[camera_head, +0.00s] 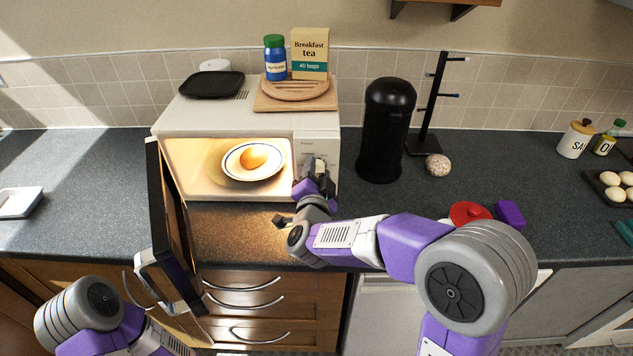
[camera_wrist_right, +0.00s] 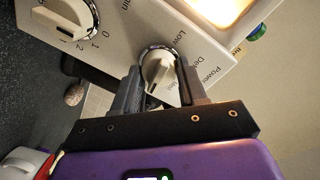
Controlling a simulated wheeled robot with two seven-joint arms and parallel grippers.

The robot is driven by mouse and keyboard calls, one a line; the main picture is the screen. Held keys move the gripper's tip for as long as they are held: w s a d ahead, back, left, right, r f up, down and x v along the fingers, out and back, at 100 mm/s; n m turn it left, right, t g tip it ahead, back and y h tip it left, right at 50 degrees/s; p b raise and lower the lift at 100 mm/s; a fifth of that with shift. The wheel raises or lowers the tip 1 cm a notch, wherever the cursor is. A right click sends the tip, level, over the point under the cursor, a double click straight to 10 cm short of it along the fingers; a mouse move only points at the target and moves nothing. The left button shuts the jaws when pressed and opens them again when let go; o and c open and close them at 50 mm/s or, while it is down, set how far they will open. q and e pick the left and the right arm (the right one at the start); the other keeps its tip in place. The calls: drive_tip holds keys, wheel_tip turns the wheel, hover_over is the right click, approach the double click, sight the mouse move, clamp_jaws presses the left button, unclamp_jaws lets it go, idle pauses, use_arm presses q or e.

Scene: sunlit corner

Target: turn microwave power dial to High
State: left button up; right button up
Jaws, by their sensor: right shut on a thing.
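The white microwave (camera_head: 235,117) stands on the counter with its door (camera_head: 168,215) swung open. Its lit inside holds a plate (camera_head: 229,172) with a rounded orange-brown food on it. The power dial (camera_wrist_right: 158,68) is a pale knob, ringed by printed words; "Low" and "Power" can be read, but its exact setting cannot be told. My right gripper (camera_wrist_right: 155,82) is shut on this dial, one dark finger on each side. In the head view the right gripper (camera_head: 312,182) is at the control panel and covers much of it. My left arm shows at lower left; its gripper is not visible.
A second dial (camera_wrist_right: 68,18) with numbers sits beside the power dial. A black bin-like canister (camera_head: 386,130) and a mug tree (camera_head: 432,110) stand right of the microwave. A tea box (camera_head: 310,53) and a blue jar (camera_head: 275,58) stand on top. Counter at far left is mostly clear.

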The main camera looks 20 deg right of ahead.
drive_tip(key=shift+f+m+b, duration=0.1)
drive_tip(key=shift+m+b, duration=0.7)
drive_tip(key=shift+m, duration=0.1)
drive_tip(key=o, duration=1.1)
drive_tip(key=shift+c, duration=0.2)
drive_tip(key=v, duration=0.7)
drive_tip(key=shift+s+p, duration=0.3)
drive_tip(key=shift+p, duration=0.15)
